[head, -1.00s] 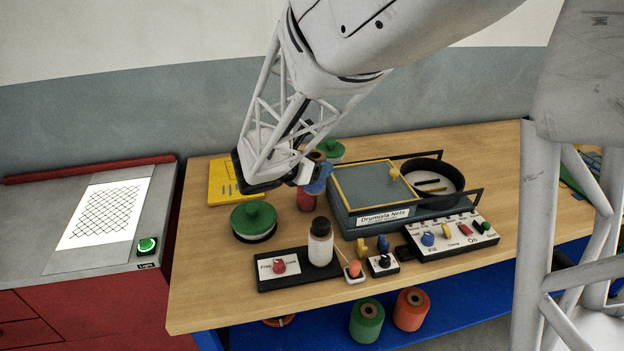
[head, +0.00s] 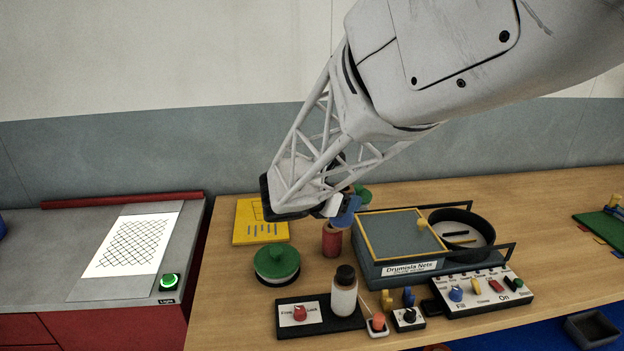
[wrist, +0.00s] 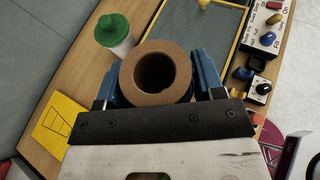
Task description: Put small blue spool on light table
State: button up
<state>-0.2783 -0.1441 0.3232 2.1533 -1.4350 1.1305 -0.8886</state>
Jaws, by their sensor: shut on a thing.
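My gripper (head: 334,208) is shut on the small blue spool (head: 347,211) and holds it above the wooden table, near the red spool. In the wrist view the spool's brown round end (wrist: 155,98) with its dark hole faces the camera, between the jaws; much of its side is hidden. The light table (head: 72,238) stands to the left, apart from my gripper. It has a grey top, a glowing white panel (head: 132,243) with a black net pattern, and a lit green button (head: 169,282) at its front right.
A red spool (head: 332,241), a green-lidded container (head: 276,262), a white bottle (head: 344,296) and a netting box (head: 395,262) stand on the wooden table (head: 228,290). A yellow board (head: 259,222) lies at its left back. A gap separates the two tables. A red roll (head: 125,199) lines the light table's back edge.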

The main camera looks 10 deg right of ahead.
jog(key=shift+a, duration=0.15)
jog(key=w+a+f+n+t+y, duration=0.1)
jog(key=a+f, duration=0.3)
jog(key=a, duration=1.2)
jog(key=w+a+f+n+t+y, duration=0.1)
jog(key=a+f, duration=0.3)
jog(key=a, duration=1.2)
jog(key=w+a+f+n+t+y, duration=0.1)
jog(key=a+f, duration=0.3)
jog(key=a, duration=1.2)
jog(key=shift+a+f+n+t, duration=0.15)
jog(key=shift+a+n+t, duration=0.15)
jog(key=shift+n+t, duration=0.35)
jog(key=shift+w+a, duration=0.1)
jog(key=w+a+f, duration=0.1)
jog(key=w+a, duration=0.8)
jog(key=w, duration=0.3)
jog(key=shift+w+a+f+y, duration=0.25)
jog(key=shift+y, duration=0.05)
jog(key=shift+f, duration=0.1)
jog(key=shift+f+g, duration=0.25)
jog(key=shift+f, duration=1.4)
jog(key=shift+f, duration=0.15)
